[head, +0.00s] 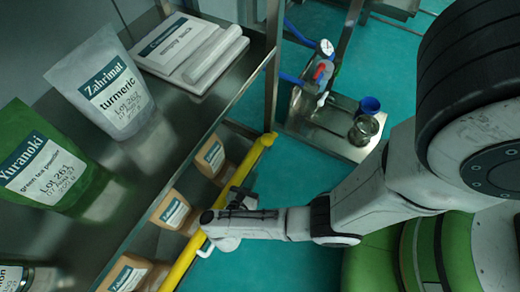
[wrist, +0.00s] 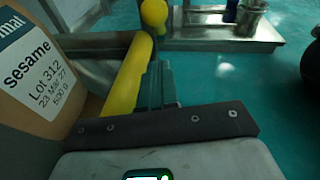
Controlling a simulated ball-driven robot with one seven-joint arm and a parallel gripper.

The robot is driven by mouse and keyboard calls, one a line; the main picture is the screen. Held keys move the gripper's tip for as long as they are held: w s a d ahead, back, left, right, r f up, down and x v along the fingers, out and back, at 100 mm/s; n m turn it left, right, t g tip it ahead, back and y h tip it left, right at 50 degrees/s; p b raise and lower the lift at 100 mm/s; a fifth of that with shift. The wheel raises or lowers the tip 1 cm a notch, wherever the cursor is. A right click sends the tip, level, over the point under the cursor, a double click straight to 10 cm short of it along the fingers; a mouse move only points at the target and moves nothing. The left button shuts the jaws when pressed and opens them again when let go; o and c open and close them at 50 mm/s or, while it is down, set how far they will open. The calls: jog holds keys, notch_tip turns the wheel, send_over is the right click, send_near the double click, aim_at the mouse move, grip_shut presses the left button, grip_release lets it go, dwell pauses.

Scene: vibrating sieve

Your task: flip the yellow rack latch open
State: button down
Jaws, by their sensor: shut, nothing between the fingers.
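The yellow rack latch (head: 205,237) is a long bar running along the front of the steel rack's lower shelf. In the wrist view the yellow bar (wrist: 130,78) slants up to a rounded yellow end (wrist: 154,14). My gripper (head: 243,174) is at the bar's right, aisle side, about midway along its visible length. In the wrist view my gripper's fingers (wrist: 158,70) are together and empty, close beside the bar; I cannot tell whether they touch it. My wrist hides a little of the bar in the head view.
Brown pouches, one marked sesame (wrist: 35,75), stand behind the bar on the rack (head: 235,85). Turmeric (head: 113,85) and green tea (head: 45,160) pouches stand on its upper shelf. A steel platform (head: 325,130) holds cups beyond. Open teal floor lies right of the rack.

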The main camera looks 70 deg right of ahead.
jog(key=b, duration=0.1)
send_near(272, 138)
notch_tip(272, 138, down, 4)
jog(key=shift+w+d+r, duration=0.1)
jog(key=shift+d+r, duration=0.5)
jog(key=shift+d, duration=0.25)
jog(key=shift+w+d+r, duration=0.1)
jog(key=shift+d+r, duration=0.55)
jog(key=shift+d, duration=0.2)
jog(key=shift+r, duration=0.1)
jog(key=shift+d+r+y+p, duration=0.15)
jog(key=shift+r+y+p, duration=0.2)
jog(key=shift+p, duration=0.55)
